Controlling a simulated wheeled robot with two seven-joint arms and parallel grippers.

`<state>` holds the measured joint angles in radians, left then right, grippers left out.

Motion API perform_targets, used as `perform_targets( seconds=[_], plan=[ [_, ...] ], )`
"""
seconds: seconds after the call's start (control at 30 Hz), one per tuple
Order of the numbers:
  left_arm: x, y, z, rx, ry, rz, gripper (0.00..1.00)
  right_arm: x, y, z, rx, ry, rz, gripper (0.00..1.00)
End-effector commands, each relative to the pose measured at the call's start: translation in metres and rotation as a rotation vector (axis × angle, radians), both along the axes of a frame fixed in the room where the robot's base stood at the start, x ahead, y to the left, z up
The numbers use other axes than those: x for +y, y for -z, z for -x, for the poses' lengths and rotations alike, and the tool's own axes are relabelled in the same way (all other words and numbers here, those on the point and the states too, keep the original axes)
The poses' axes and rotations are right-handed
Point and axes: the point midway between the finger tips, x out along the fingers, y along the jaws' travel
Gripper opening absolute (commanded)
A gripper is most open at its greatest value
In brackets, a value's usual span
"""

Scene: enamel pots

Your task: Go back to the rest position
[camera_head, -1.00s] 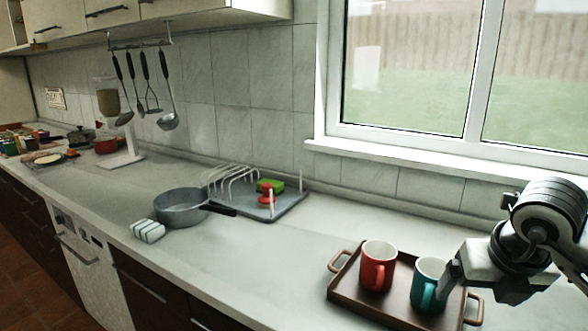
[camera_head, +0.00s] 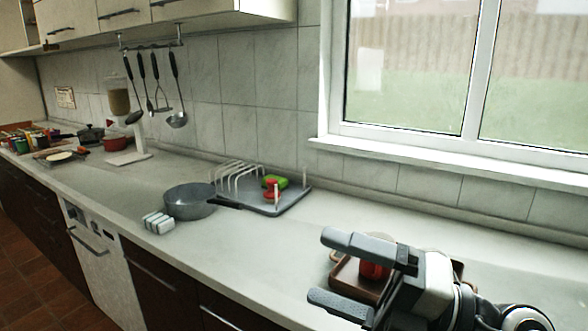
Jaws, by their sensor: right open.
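My right gripper (camera_head: 328,270) is in the lower right, with its two fingers spread apart and pointing left. Nothing is between the fingers. It hangs in front of the brown tray (camera_head: 343,272) and hides most of it. A red mug (camera_head: 373,270) on the tray shows only in part behind the upper finger. The teal mug is hidden behind my gripper and arm. My left gripper is not in view.
A grey pan (camera_head: 190,203) stands on the counter beside a dish rack (camera_head: 290,200) with green and red items. A small white-grey block (camera_head: 158,222) lies near the front edge. Utensils (camera_head: 163,90) hang on the wall. The counter between rack and tray is clear.

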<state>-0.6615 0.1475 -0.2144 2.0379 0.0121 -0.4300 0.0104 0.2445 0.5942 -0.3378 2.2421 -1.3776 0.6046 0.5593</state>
Motion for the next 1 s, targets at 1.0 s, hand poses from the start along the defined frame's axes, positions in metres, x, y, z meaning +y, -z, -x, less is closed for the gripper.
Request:
perform_targets(
  seconds=[1.0],
  plan=[
    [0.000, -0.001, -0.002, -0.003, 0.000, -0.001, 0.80, -0.166, 0.290, 0.107, 1.859, 1.607, -0.806, 0.91]
  ],
)
